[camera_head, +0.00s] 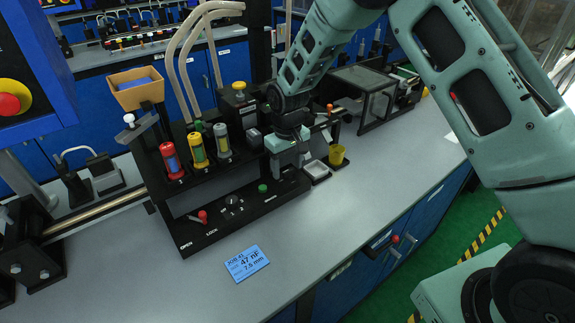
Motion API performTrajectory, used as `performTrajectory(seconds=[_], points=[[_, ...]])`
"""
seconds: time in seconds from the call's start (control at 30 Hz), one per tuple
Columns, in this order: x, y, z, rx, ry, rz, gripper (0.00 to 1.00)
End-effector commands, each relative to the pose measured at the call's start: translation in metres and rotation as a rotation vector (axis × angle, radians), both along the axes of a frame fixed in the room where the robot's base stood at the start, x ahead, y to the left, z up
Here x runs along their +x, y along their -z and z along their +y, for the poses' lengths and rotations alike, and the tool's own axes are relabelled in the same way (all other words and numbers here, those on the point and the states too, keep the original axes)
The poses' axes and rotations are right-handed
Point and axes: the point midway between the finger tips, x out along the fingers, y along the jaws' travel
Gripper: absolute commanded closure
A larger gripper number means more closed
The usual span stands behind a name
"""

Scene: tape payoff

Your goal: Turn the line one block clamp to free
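A black station block (225,215) stands on the grey bench. A small red-knobbed lever (203,216) sits on its front plate, above the printed words OPEN and LOCK; the red end lies nearer LOCK. A round black dial (233,203) and a green button (262,188) are to its right. I cannot tell which part is called the line one block clamp. My gripper (288,163) is behind the right end of the block, well apart from the lever. Its fingertips are small and partly hidden, so its opening is unclear.
Red, yellow and grey numbered cylinders (198,150) stand on the block's upper shelf. A blue card (247,263) lies in front. A yellow cup (337,154) and a small white tray (316,170) are to the right. The front bench top is mostly clear.

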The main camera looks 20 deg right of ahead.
Motion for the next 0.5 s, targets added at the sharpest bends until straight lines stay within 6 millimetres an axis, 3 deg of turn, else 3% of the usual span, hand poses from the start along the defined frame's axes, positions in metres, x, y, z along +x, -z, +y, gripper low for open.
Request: performTrajectory(seconds=[0.3, 0.5], points=[[0.0, -0.001, 0.0, 0.0, -0.002, 0.001, 0.42], [0.0, -0.025, 0.0, 0.001, -0.002, -0.003, 0.42]])
